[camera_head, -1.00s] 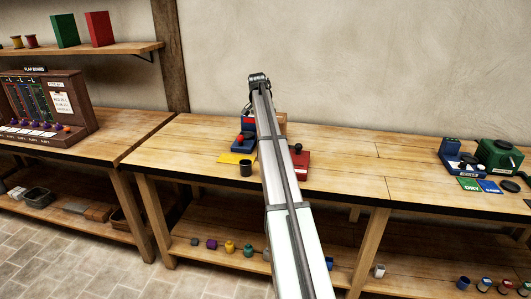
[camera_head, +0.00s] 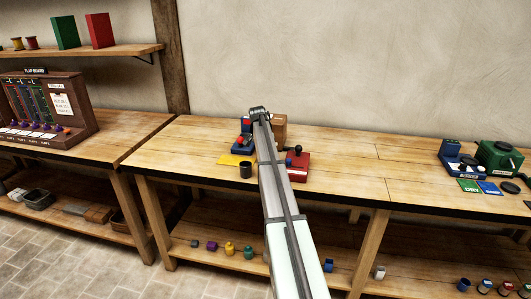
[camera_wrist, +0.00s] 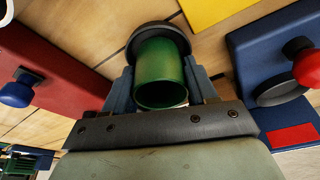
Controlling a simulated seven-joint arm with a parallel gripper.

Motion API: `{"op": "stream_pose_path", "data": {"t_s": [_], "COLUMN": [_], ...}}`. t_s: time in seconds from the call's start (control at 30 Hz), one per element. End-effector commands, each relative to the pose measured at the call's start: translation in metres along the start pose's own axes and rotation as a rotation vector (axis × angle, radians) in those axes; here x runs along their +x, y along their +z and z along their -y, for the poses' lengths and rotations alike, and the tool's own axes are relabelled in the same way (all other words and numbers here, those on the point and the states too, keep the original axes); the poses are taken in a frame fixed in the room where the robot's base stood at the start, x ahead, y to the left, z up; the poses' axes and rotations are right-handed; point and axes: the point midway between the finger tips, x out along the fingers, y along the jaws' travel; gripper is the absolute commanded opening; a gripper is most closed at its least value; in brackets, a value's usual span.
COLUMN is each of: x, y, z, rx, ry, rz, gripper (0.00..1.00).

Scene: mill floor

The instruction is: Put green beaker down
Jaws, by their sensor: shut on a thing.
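The green beaker (camera_wrist: 160,78) is between the two fingers of my gripper (camera_wrist: 162,85) in the wrist view, and the gripper is shut on it. Its open mouth faces the camera. A dark round thing (camera_wrist: 150,30) shows just beyond the beaker, partly hidden by it; I cannot tell whether they touch. In the head view the end of my arm is above the bench (camera_head: 340,165), between the blue and red devices. The fingers and the beaker are hidden there.
A blue device (camera_head: 240,146) with a red knob and a yellow card (camera_head: 229,159) lie left of my arm. A dark cup (camera_head: 246,170) stands near the card. A red device (camera_head: 299,164) and a brown box (camera_head: 280,127) are at right.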

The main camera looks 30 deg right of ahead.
Motion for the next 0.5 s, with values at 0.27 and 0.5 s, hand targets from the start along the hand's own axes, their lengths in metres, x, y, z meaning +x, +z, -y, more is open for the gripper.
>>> {"op": "stream_pose_path", "data": {"t_s": [0.27, 0.5], "x": [0.0025, 0.0050], "y": [0.0004, 0.0012], "z": [0.0001, 0.0002], "rx": [0.001, 0.001], "ry": [-0.001, -0.001], "rz": [-0.001, -0.001], "gripper": [0.17, 0.64]}}
